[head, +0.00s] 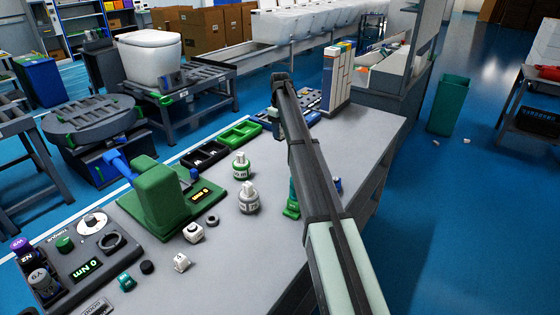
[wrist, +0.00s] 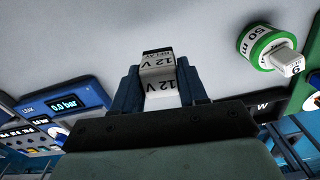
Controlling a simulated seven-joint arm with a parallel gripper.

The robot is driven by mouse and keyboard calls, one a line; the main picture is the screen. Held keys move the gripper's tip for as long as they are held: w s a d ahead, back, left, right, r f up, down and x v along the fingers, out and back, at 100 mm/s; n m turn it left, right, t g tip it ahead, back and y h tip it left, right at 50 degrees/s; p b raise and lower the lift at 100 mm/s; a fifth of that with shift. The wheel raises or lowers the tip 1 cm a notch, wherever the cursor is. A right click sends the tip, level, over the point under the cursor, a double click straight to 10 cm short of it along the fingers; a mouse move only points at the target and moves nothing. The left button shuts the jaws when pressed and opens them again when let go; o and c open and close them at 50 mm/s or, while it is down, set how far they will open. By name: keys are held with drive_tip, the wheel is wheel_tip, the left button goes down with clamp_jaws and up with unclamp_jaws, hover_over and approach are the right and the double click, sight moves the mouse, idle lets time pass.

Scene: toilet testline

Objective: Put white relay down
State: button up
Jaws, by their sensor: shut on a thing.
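The white relay (wrist: 158,88), a small block with a dark top band and "12 V" on it, is in the wrist view between the blue fingers of my gripper (wrist: 159,76). My gripper is shut on it, with a finger on each side. The grey table top (wrist: 100,30) lies behind the relay; I cannot tell whether the two touch. In the head view my arm reaches over the grey table (head: 245,262) to its far part. The relay cannot be made out there.
A blue gauge unit (wrist: 75,103) and a green-banded cylinder (wrist: 262,48) flank the gripper in the wrist view. In the head view, a green press-like device (head: 160,200), green tray (head: 240,133), black tray (head: 205,155) and upright binders (head: 337,75) stand on the table.

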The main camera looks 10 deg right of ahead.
drive_tip(key=shift+n, duration=0.6)
drive_tip(key=shift+f, duration=5)
drive_tip(key=shift+f, duration=0.15)
drive_tip(key=o, duration=1.1)
wheel_tip(320, 180, up, 12)
drive_tip(key=shift+r, duration=0.15)
